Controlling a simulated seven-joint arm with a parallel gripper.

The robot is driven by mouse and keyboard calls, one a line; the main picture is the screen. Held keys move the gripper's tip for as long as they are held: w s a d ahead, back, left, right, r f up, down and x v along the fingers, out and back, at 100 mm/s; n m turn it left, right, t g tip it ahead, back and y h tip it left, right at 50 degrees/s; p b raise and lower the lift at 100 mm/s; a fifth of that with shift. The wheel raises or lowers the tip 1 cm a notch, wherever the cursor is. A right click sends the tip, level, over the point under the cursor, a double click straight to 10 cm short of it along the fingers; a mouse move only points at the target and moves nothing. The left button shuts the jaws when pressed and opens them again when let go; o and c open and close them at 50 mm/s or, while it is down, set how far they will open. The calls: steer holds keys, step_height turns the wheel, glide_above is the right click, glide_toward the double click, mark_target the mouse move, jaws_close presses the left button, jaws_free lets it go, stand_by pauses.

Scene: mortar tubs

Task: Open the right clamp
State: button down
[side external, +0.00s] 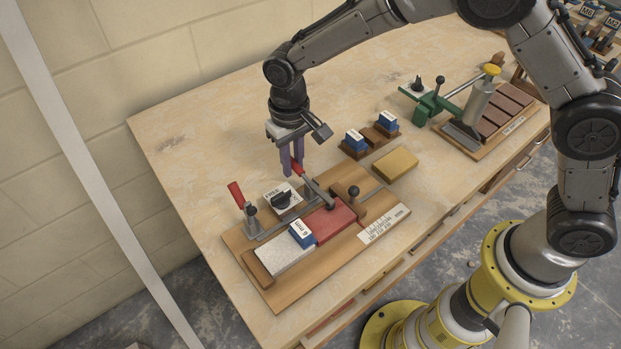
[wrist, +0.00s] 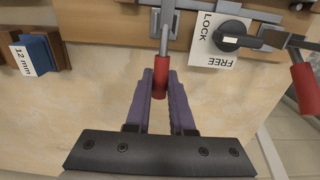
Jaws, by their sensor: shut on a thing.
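The right clamp (side external: 318,193) stands on a wooden board, its arm reaching over a red block (side external: 328,222). Its red handle (wrist: 161,82) lies between the purple fingers of my gripper (side external: 293,170) in the wrist view. My gripper is shut on this handle near its end. In the side view the fingers hide part of the handle. The left clamp (side external: 250,215) has its red handle (side external: 236,194) raised at a tilt, clear of my gripper; this handle also shows in the wrist view (wrist: 305,88).
A LOCK/FREE plate (side external: 274,190) with a black knob (side external: 286,199) sits between the clamps. A pale block (side external: 286,254) and a blue 6 mm spacer (side external: 302,234) lie on the board (side external: 274,291). A yellow block (side external: 396,163) and blue spacers (side external: 355,139) lie behind right.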

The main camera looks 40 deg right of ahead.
mark_target(296, 164)
steer(key=shift+w+r, duration=0.1)
steer(key=shift+r, duration=0.65)
steer(key=shift+s+r, duration=0.25)
steer(key=shift+r, duration=0.25)
steer(key=shift+s+r, duration=0.3)
steer(key=shift+r, duration=0.2)
stand_by(0.5)
